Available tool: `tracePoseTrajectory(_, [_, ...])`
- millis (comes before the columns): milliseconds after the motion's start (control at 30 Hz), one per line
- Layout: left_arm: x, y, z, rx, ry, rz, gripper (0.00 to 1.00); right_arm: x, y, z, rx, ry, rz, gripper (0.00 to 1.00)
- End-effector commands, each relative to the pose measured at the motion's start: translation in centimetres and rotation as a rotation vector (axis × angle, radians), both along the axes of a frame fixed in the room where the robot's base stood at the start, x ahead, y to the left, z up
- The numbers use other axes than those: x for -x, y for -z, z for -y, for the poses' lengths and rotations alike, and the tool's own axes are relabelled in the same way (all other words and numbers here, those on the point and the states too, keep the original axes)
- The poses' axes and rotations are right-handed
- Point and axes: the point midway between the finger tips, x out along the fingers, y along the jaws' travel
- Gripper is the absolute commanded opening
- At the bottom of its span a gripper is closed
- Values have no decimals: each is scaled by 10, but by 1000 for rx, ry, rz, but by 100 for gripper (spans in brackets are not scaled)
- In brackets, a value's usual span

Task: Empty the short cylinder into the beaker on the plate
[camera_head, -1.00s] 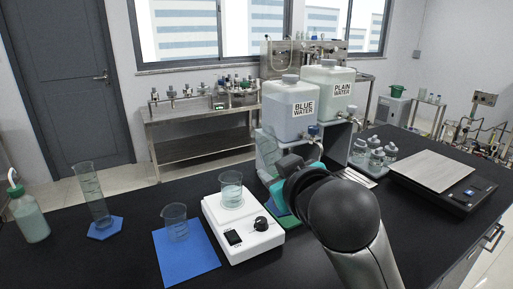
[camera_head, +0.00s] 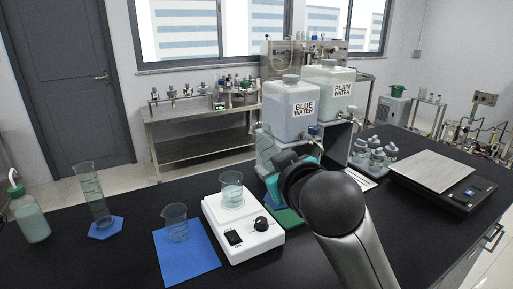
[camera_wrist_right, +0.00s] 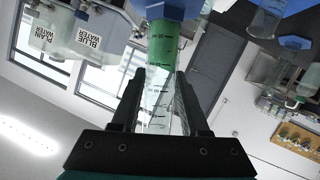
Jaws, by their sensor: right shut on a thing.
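My right gripper (camera_wrist_right: 158,100) is shut on the short cylinder (camera_wrist_right: 160,85), a clear graduated one, seen between the fingers in the right wrist view. In the head view the cylinder (camera_head: 267,150) stands roughly upright in front of the blue-water carboy, partly hidden by my right gripper (camera_head: 285,162). The beaker (camera_head: 231,190) stands on the white plate (camera_head: 243,240), left of the gripper, with some pale liquid in it. My left gripper is not in view.
A second beaker (camera_head: 175,224) stands on a blue mat (camera_head: 185,262). A tall cylinder (camera_head: 91,190) and a wash bottle (camera_head: 29,215) stand at the left. Carboys (camera_head: 290,110) stand behind, small bottles (camera_head: 374,158) and a balance (camera_head: 440,172) at the right. The front left bench is clear.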

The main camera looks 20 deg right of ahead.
Motion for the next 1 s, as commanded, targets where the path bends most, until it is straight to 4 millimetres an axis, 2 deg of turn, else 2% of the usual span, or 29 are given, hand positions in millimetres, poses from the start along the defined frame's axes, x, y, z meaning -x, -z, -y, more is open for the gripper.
tracePoseTrajectory(1000, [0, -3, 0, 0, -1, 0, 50, -30, 4, 2, 0, -1, 2, 0])
